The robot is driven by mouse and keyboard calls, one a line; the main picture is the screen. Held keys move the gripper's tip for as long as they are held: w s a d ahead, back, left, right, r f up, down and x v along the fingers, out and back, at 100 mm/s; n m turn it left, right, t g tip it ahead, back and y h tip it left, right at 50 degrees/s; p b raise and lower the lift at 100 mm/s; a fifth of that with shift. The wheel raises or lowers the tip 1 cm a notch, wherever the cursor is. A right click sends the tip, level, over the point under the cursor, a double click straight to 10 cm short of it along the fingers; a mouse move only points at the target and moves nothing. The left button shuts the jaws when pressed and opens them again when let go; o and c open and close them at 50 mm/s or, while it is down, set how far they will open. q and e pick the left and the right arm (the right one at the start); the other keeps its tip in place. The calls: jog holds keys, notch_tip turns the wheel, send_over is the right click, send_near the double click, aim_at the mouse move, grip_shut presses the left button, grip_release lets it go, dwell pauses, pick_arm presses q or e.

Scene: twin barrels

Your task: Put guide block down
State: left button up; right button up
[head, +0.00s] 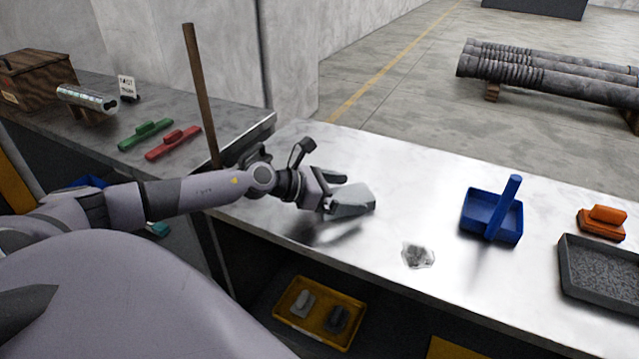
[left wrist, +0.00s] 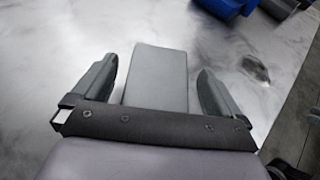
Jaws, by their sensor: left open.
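The guide block (head: 352,197) is a light grey block on the bare metal bench top near the front middle of the head view. In the left wrist view the grey block (left wrist: 158,78) lies between the two fingers, with a gap on each side. My left gripper (head: 340,193) is open around the block and low over the bench; it also shows in the left wrist view (left wrist: 157,80). The near end of the block is hidden by the gripper body. My right gripper is not in view.
A blue tray (head: 476,213) with an upright blue bar, an orange block (head: 602,222) and a dark gravel tray (head: 597,294) stand to the right. A clear scrap (head: 417,256) lies in front. A yellow bin (head: 291,317) sits below. A brown pole (head: 200,90) stands left.

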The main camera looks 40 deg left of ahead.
pick_arm(q)
jog(key=b+v, duration=0.1)
jog(key=v, duration=0.4)
jog(key=shift+s+a+f+b, duration=0.1)
jog(key=shift+s+b, duration=0.05)
jog(key=shift+b, duration=0.15)
jog(key=shift+v, duration=0.9)
jog(key=shift+s+a+r+b, duration=0.25)
jog(key=shift+s+b, duration=0.05)
jog(key=shift+s, duration=0.2)
jog(key=shift+s+r, duration=0.15)
jog(key=shift+r, duration=0.05)
jog(key=shift+p+v, duration=1)
jog(key=shift+v, duration=0.3)
jog(key=shift+a, duration=0.1)
jog(key=shift+s+a, duration=0.1)
